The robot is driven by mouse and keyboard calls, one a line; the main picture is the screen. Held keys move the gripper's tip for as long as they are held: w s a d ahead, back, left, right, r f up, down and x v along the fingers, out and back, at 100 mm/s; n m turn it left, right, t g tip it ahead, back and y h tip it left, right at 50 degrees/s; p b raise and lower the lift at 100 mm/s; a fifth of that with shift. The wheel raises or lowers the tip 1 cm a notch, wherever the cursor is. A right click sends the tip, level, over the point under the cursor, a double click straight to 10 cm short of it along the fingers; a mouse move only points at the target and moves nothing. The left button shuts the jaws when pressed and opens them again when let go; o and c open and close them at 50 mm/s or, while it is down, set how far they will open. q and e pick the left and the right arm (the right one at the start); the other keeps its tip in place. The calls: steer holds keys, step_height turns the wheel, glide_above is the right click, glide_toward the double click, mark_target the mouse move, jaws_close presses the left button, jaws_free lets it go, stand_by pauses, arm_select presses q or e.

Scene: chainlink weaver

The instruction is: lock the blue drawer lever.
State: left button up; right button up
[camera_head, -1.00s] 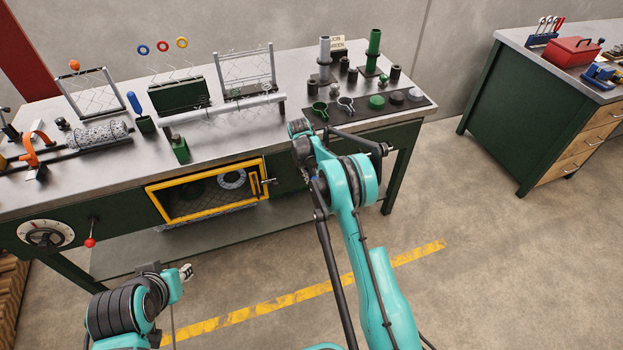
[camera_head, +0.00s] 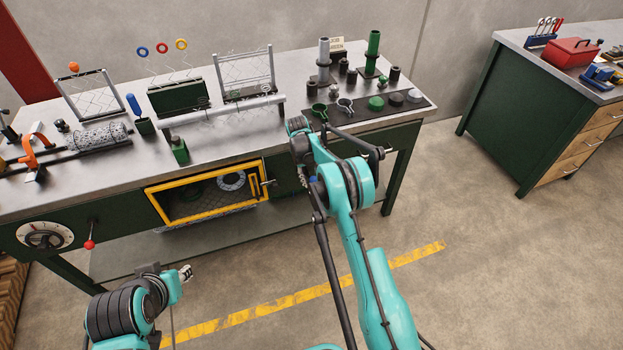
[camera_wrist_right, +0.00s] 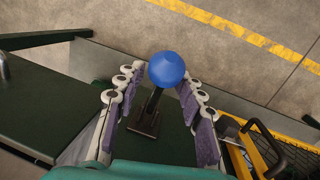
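The blue drawer lever shows in the right wrist view as a round blue knob (camera_wrist_right: 167,69) on a dark stem, rising from a small dark base (camera_wrist_right: 144,123) on the green drawer front. My right gripper (camera_wrist_right: 158,88) is open, with its pale, purple-padded fingers on either side of the knob and stem. I cannot tell whether they touch it. In the head view, my right arm largely hides the lever; only a small blue spot (camera_head: 313,179) shows beside it. My left gripper (camera_head: 185,273) is low in front of the bench, away from the lever; its fingers are too small to read.
A yellow-framed mesh door (camera_head: 207,194) is left of the lever on the bench front. A red-knobbed lever (camera_head: 90,243) and a dial (camera_head: 45,234) are farther left. A bench leg (camera_head: 398,180) stands to the right. The floor in front is open.

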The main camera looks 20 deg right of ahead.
steer(key=shift+r, duration=0.1)
step_height(320, 180, up, 12)
steer(key=a, duration=0.2)
steer(key=shift+w+f, duration=0.2)
steer(key=shift+w, duration=0.15)
steer(key=s+a+r+t+y, duration=0.15)
steer(key=s+r+t, duration=0.25)
steer(key=s+r, duration=1.35)
steer(key=s+a+f+t, duration=0.1)
steer(key=s+f+t, duration=0.1)
steer(key=s, duration=0.8)
steer(key=s+a+f+m+t, duration=0.1)
steer(key=s+a+f, duration=0.1)
steer(key=s, duration=0.8)
steer(key=shift+s+m+t, duration=0.3)
steer(key=shift+s+t, duration=0.05)
steer(key=shift+t, duration=0.05)
